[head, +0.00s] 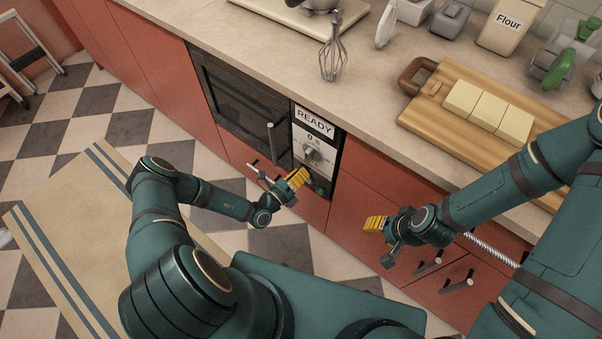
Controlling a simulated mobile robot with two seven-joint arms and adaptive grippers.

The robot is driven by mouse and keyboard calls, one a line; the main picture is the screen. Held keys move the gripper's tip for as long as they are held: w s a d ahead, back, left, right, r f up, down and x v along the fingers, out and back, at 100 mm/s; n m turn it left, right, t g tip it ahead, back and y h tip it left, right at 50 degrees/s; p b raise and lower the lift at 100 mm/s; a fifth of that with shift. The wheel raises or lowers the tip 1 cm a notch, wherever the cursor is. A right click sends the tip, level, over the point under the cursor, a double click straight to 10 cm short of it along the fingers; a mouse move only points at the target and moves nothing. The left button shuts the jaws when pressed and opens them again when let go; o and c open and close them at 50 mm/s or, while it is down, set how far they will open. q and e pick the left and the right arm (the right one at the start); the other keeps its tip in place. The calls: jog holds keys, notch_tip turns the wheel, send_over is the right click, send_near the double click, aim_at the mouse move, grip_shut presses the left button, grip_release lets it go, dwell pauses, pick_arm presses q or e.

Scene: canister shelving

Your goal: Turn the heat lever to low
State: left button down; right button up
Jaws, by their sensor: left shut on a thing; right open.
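The oven (240,95) is built into the red cabinets, with a dark glass door and a pale control panel (302,138) at its right. My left gripper (299,178), with yellow fingers, is at the lower part of this panel, just below the knob. It is shut on what appears to be the heat lever, which the fingers mostly hide; its setting cannot be read. My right gripper (375,224) is open and empty in front of the cabinets, right of the oven.
The oven door's upright handle (271,145) is close to the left gripper. The countertop (370,85) above holds a whisk (332,55), a flour canister (508,25) and a cutting board (425,112) with pale blocks. Drawer handles (457,283) project below my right arm.

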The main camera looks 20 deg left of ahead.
pick_arm(q)
jog(key=shift+w+a+r, duration=0.1)
jog(key=shift+a+r, duration=0.05)
jog(key=c, duration=0.8)
grip_release()
jog(key=shift+s, duration=0.35)
jog(key=v, duration=1.1)
jog(key=shift+s+a, duration=0.15)
jog(key=shift+s, duration=0.05)
